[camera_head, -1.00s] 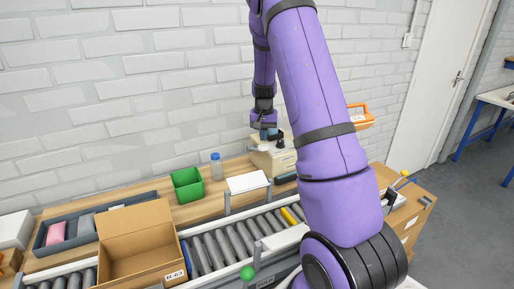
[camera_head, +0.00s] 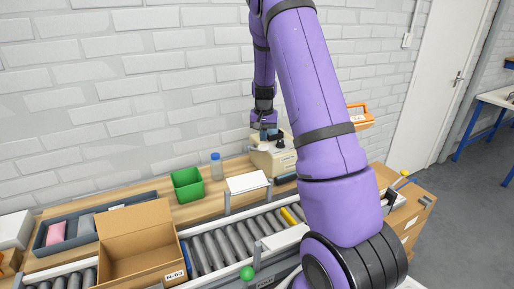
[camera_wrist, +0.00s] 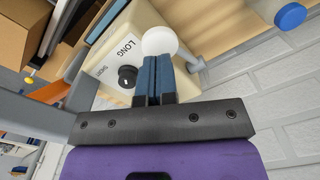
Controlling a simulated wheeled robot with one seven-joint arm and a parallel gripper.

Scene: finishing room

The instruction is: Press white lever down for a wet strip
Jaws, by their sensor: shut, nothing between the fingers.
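The cream tape dispenser (camera_head: 275,160) stands on the wooden bench by the wall. In the wrist view the dispenser (camera_wrist: 108,62) shows a label reading LONG and SHORT beside a black knob. The white lever's round end (camera_wrist: 159,40) is right at the tips of my blue fingers. My gripper (camera_wrist: 157,58) is shut with nothing between its fingers. I cannot tell whether the fingertips touch the lever. In the head view my gripper (camera_head: 266,134) is just above the dispenser, pointing down. The lever cannot be made out there.
An open cardboard box (camera_head: 140,240) stands on the roller conveyor (camera_head: 225,243) in front. A green bin (camera_head: 187,185), a blue-capped bottle (camera_head: 216,166) and a white pad (camera_head: 248,182) are left of the dispenser. An orange device (camera_head: 360,116) is behind my arm.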

